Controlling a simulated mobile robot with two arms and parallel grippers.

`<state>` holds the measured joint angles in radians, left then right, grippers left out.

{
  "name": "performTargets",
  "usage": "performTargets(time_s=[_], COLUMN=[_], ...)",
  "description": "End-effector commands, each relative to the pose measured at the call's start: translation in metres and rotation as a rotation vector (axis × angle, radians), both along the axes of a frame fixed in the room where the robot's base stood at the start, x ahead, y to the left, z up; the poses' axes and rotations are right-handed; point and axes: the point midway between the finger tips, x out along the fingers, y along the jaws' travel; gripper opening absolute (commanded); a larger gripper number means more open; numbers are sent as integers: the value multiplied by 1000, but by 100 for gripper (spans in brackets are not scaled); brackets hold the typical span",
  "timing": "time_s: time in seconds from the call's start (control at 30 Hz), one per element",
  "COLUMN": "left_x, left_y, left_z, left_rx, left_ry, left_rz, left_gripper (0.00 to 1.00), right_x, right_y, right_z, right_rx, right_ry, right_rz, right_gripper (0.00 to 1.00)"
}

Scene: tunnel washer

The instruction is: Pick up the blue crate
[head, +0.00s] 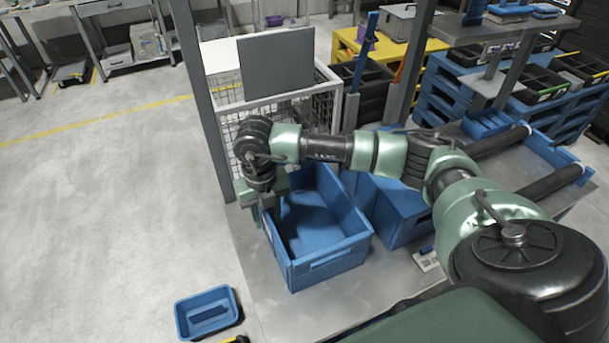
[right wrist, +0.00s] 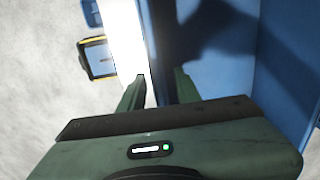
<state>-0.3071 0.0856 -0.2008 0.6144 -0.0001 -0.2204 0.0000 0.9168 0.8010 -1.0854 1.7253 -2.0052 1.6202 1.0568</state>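An open, empty blue crate (head: 325,258) stands upright on a grey metal table in the head view. My right gripper (head: 272,215) is at the crate's left wall, pointing down. In the right wrist view the crate (right wrist: 215,70) fills the right side, and its wall rim runs between the two fingers of my right gripper (right wrist: 158,85). The fingers look apart, with a gap beside the rim. My arm hides part of the crate's far end. My left gripper is not in view.
A second blue crate (head: 405,228) stands close on the right. A white wire cage (head: 320,100) with a grey panel (head: 276,62) is behind. A small blue bin (head: 208,315) is on the floor at front left. The metal table (head: 365,290) is bare in front of the crate.

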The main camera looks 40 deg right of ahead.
Motion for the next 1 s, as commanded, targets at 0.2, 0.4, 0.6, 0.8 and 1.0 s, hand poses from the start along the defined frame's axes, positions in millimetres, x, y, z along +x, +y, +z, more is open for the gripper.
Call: performTargets(time_s=[0.2, 0.4, 0.6, 0.8, 1.0], left_x=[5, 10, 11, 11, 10], left_y=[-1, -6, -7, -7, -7], left_z=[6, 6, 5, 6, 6], left_rx=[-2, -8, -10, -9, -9], left_ry=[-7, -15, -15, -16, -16], left_rz=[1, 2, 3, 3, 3], left_gripper=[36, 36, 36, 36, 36], right_x=[0, 0, 0, 0, 0], right_y=[0, 0, 0, 0, 0], right_z=[-18, -19, -18, -18, -18], right_rx=[0, 0, 0, 0, 0], right_ry=[0, -1, -1, -1, -1], right_rz=[-1, 0, 0, 0, 0], right_gripper=[33, 33, 0, 0, 0])
